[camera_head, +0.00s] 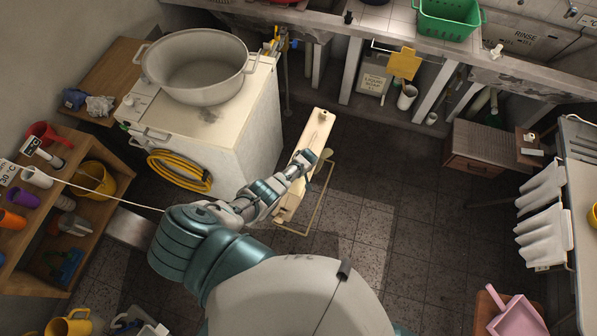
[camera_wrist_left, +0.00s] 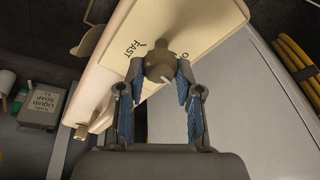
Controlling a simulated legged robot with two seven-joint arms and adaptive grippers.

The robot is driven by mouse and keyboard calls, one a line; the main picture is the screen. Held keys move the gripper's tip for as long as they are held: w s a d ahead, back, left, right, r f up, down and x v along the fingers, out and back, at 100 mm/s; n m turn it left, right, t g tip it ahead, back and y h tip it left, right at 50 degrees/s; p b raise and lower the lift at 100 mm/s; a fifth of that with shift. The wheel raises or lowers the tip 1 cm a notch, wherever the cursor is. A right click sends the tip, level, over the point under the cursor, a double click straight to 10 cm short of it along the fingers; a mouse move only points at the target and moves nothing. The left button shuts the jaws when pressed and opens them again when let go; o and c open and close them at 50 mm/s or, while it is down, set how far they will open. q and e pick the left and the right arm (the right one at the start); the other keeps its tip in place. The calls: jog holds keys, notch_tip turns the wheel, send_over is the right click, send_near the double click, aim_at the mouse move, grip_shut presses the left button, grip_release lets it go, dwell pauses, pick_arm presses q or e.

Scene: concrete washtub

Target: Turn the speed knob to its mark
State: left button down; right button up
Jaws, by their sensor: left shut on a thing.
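The speed knob (camera_wrist_left: 158,62) is a round grey-brown knob with a short white pointer line, in the wrist view. It sits on a cream panel (camera_wrist_left: 205,30) with black lettering that reads "FAST" beside the knob. My left gripper (camera_wrist_left: 161,72) is shut on the knob, one blue-padded finger at each side. In the head view my left gripper (camera_head: 311,158) reaches the narrow cream machine (camera_head: 318,122); the knob is hidden there by the gripper. I cannot make out a separate target mark. My right gripper is in neither view.
A white washing machine (camera_head: 255,120) with a large pot (camera_head: 197,68) on top and a yellow hose (camera_head: 180,170) stands left of the cream machine. A wooden shelf (camera_head: 75,215) is at the left. A wooden cabinet (camera_head: 483,146) stands right. Tiled floor between is clear.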

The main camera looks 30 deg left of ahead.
pick_arm(q)
jog(key=shift+s+d+f+n, duration=0.1)
jog(key=shift+s+f+n, duration=0.05)
jog(key=shift+n, duration=0.4)
jog(key=shift+s+f+n, duration=0.15)
jog(key=shift+n, duration=0.4)
jog(key=shift+w, duration=0.1)
jog(key=c, duration=1)
grip_release()
jog(key=shift+r, duration=0.1)
jog(key=shift+o, duration=1.2)
jog(key=shift+w, duration=0.2)
jog(key=shift+r, duration=0.1)
jog(key=v, duration=1.1)
jog(key=shift+w+r, duration=0.15)
jog(key=shift+r, duration=0.2)
jog(key=shift+d+f, duration=0.1)
jog(key=shift+d, duration=0.05)
